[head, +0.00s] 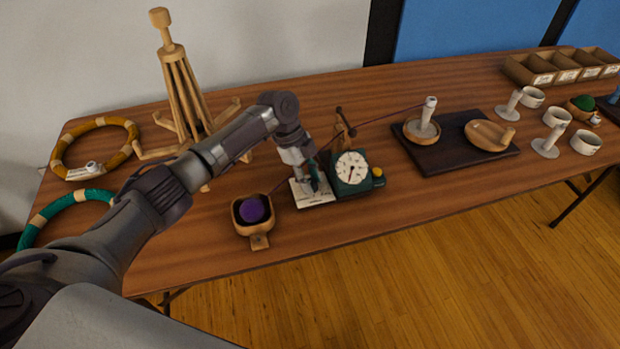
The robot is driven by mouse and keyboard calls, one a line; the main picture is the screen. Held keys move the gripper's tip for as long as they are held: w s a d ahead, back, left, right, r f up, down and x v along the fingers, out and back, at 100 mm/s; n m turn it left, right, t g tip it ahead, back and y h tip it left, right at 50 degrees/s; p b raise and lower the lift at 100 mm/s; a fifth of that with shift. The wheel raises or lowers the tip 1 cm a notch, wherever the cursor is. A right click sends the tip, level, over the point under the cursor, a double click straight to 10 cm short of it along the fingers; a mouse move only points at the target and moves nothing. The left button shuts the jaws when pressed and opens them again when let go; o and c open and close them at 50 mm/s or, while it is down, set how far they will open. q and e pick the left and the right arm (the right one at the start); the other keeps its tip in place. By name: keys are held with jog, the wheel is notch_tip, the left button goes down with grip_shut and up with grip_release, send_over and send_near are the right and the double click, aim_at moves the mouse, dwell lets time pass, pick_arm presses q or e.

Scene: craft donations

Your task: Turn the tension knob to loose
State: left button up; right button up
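A small dark green machine with a white round dial (352,168) and a dark pointer stands on the table. A yellow knob (378,172) is on its right side. A white marked plate (318,198) lies at its left. My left gripper (314,187) points down over this plate, close beside the green body. The gripper and wrist cover part of the plate, so a knob there and its setting are hidden. I cannot tell whether the fingers are open, shut or touching anything. My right gripper is not in view.
A wooden tray with a purple yarn ball (252,209) stands left of the plate. A thread runs to a cone on a dark board (455,153). A wooden yarn swift (180,90) and yarn rings (100,135) are at left. White cups and sorting boxes (535,70) are at right.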

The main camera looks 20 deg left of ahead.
pick_arm(q)
jog(key=o, duration=0.3)
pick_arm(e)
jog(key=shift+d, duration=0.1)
pick_arm(q)
jog(key=v, duration=1.2)
